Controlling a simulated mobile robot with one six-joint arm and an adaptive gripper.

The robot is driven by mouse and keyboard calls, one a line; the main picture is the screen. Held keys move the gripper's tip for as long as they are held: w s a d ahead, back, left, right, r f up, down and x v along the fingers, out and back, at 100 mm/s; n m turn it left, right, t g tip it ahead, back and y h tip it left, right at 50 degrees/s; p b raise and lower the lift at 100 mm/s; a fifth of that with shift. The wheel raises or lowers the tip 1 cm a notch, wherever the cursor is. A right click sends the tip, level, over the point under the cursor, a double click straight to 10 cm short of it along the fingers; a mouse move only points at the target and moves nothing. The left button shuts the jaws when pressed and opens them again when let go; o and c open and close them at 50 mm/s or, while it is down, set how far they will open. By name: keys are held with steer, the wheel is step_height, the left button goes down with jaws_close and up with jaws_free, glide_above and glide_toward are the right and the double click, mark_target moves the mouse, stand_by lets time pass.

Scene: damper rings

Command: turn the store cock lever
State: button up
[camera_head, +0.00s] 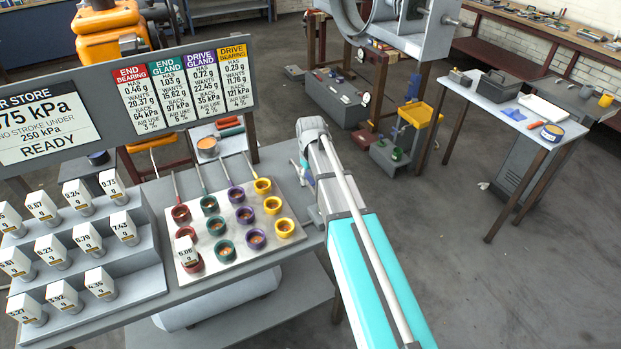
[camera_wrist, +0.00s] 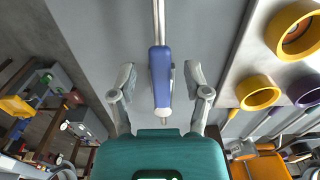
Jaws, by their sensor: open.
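In the wrist view, the store cock lever shows as a blue-violet handle (camera_wrist: 160,75) on a thin metal rod, with a pale tip at its lower end. My gripper (camera_wrist: 160,84) is open, with one finger on each side of the handle. Gaps show between the handle and both fingers; I cannot tell the depth between them. In the head view, my arm hides most of the gripper and the lever at the right end of the bench.
A pale tray (camera_head: 222,264) with several coloured cups stands left of my arm on the grey bench (camera_head: 160,195). Stepped racks of labelled white blocks (camera_head: 92,236) stand farther left. The store sign (camera_head: 45,120) reads READY. Open floor (camera_head: 500,280) lies to the right.

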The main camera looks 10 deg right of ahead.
steer(key=shift+r+p, duration=0.6)
steer(key=shift+r, duration=0.05)
steer(key=shift+r, duration=0.2)
step_height(320, 180, up, 6)
steer(key=p, duration=0.6)
stand_by(0.3)
steer(key=shift+f, duration=0.1)
steer(key=s+d+m, duration=0.1)
steer(key=s+m, duration=0.2)
steer(key=s, duration=1.6)
steer(key=shift+s, duration=0.4)
